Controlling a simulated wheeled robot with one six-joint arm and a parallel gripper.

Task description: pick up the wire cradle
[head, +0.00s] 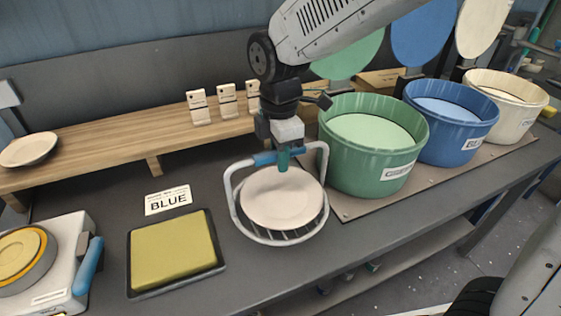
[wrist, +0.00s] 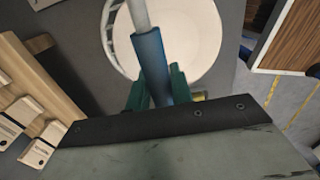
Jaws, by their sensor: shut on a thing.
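The wire cradle (head: 236,205) is a round grey wire basket with an arched handle, in the middle of the head view. A pale round plate (head: 281,197) lies in it. The handle has a blue grip (head: 264,159) at its top. My gripper (head: 283,160) is above the plate and shut on this blue grip. In the wrist view the green fingers of my gripper (wrist: 156,88) stand on both sides of the blue grip (wrist: 150,60), with the plate (wrist: 190,35) below. I cannot tell whether the cradle's base touches the table.
A green bucket (head: 372,170) stands close to the cradle's right, with a blue bucket (head: 450,125) and a cream bucket (head: 510,100) beyond. A yellow pad (head: 172,252) and a BLUE card (head: 168,200) lie left. A wooden shelf (head: 110,140) runs behind.

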